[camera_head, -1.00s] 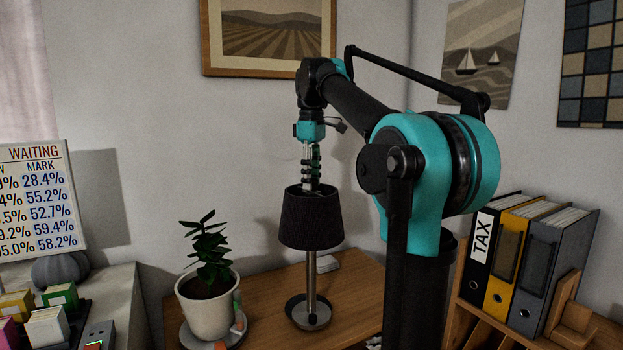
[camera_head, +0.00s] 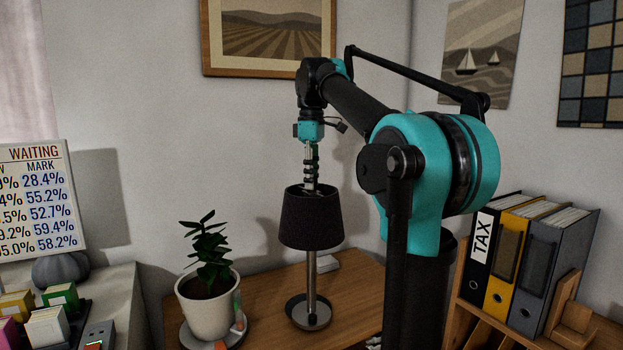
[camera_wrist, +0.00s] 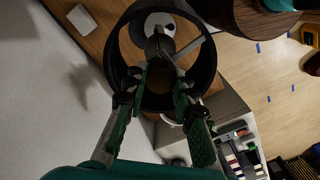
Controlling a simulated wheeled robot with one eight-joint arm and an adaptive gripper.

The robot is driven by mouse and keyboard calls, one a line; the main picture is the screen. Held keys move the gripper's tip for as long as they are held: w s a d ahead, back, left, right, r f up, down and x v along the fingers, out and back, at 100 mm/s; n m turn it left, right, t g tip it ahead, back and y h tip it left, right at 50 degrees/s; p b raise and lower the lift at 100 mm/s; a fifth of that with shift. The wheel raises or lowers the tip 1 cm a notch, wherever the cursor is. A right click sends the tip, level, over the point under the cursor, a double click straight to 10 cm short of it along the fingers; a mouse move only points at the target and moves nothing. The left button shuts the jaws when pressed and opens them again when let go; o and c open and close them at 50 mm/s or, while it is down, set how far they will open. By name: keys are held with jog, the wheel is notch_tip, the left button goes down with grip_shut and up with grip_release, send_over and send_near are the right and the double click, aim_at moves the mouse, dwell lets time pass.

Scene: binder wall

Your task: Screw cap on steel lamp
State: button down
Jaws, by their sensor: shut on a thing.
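The steel lamp has a bright upright pole (camera_head: 312,268), a round dish base (camera_head: 308,312) and a dark open-topped shade (camera_head: 311,222). It stands upright on the wooden desk. My gripper (camera_head: 312,187) points straight down above it, with its fingertips at the shade's open top. In the wrist view my gripper (camera_wrist: 161,72) reaches into the shade's ring (camera_wrist: 119,40), its two fingers closed in on a small grey piece (camera_wrist: 159,47) at the lamp's centre, which looks like the cap. The fingers hide most of it, and its seating on the thread cannot be made out.
A potted plant (camera_head: 208,307) stands on the desk (camera_head: 262,300) left of the lamp. Binders (camera_head: 510,265) stand on a wooden shelf at right. A flat white object (camera_head: 327,262) lies behind the lamp. A counter with small boxes (camera_head: 47,325) is at far left.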

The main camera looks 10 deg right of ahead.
jog(key=m, duration=0.3)
jog(key=shift+m, duration=0.3)
jog(key=m, duration=0.3)
jog(key=shift+m, duration=0.4)
jog(key=m, duration=0.4)
dwell(0.4)
jog(key=m, duration=0.3)
jog(key=shift+m, duration=0.4)
